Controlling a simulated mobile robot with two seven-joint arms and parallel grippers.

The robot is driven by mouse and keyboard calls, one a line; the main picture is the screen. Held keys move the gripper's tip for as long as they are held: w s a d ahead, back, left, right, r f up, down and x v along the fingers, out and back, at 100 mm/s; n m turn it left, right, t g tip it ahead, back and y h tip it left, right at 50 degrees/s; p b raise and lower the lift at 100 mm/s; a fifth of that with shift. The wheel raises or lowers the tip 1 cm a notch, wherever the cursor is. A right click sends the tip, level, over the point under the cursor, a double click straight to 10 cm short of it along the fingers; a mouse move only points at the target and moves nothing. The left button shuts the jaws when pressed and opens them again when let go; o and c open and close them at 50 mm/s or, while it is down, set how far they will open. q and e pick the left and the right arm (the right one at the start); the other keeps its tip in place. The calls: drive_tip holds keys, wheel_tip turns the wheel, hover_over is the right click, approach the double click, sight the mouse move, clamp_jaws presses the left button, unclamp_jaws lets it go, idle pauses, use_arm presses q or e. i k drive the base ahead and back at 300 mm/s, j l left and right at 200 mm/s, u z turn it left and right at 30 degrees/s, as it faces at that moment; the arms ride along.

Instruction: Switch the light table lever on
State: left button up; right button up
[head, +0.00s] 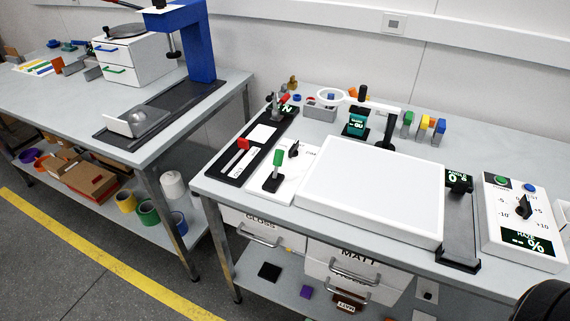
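The light table (371,197) is a white, flat box on the right-hand bench, its top plain white. I cannot tell whether it is lit. Just left of it, a white panel (289,194) carries a lever with a green handle (278,158), standing roughly upright from a dark base, and a small black knob (294,149). Farther left, a red-handled lever (243,144) sits on a black plate (226,174). I cannot read which lever is labelled for the light table. Neither gripper shows; a dark rounded shape at the bottom right corner is unclear.
A black fixture (457,225) and a white control box (521,222) with a dial stand right of the light table. Small coloured blocks (423,129) line the back. Drawers (352,262) hang below. A second bench (50,94) stands left, across a gap.

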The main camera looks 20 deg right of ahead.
sight(279, 154)
drive_tip(key=i+j, duration=0.25)
drive_tip(key=j, duration=0.2)
drive_tip(key=i+j, duration=0.3)
drive_tip(key=j, duration=0.15)
drive_tip(key=z, duration=1.5)
